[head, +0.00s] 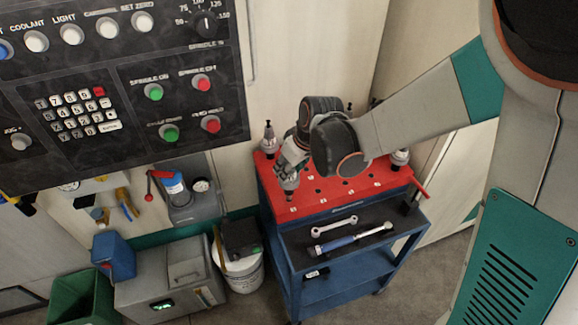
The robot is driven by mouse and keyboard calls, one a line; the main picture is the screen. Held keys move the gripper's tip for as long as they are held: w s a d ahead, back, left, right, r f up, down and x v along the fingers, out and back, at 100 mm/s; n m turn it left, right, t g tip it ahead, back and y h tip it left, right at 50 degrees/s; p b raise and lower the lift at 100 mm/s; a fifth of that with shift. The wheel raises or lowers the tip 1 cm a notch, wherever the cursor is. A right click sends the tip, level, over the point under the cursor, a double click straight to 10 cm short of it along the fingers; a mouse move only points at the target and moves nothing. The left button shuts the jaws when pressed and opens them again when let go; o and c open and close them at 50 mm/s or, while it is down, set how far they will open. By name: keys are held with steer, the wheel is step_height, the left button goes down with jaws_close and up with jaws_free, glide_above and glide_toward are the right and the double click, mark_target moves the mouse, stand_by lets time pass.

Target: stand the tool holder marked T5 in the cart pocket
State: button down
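The cart's red top (345,192) has several small dark pockets with pale marks. My gripper (289,172) points down over its left part and appears shut on a tool holder (289,185). The held holder is roughly upright, its lower end near the front left corner of the red top. I cannot tell whether that end is in a pocket or just above one. No T5 mark is readable. Another tool holder (268,138) stands at the back left, and one more (399,158) stands at the right. My arm hides part of the top.
A wrench (334,226) and a blue-handled tool (350,239) lie on the cart's dark front shelf. The machine control panel (120,85) fills the upper left. A white bucket (243,273) and grey box (165,280) stand left of the cart.

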steer(key=shift+f, duration=0.3)
steer(key=shift+f+b, duration=1.5)
steer(key=shift+f, duration=0.15)
steer(key=c, duration=1)
jaws_free()
steer(key=shift+c, duration=0.2)
steer(key=v, duration=1.2)
